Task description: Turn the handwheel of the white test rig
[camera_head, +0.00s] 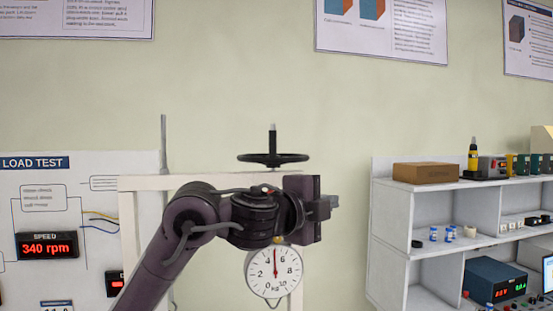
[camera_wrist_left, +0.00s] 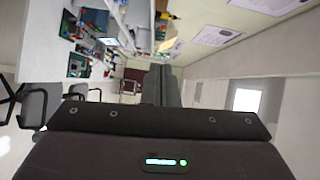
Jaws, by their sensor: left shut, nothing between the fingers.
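The white test rig (camera_head: 150,184) stands ahead, with a black handwheel (camera_head: 273,159) lying flat on its top bar around an upright threaded stem. A round white dial gauge (camera_head: 273,272) hangs below the bar, its red needle pointing nearly straight up between 4 and 6. My left gripper (camera_head: 332,201) is in front of the rig, below and to the right of the handwheel, pointing right and apart from it. In the left wrist view its grey fingers (camera_wrist_left: 161,86) are together with nothing between them. My left arm hides part of the rig. My right gripper is in neither view.
A load test panel (camera_head: 80,215) with a red speed display is at the left. The space above the handwheel is clear.

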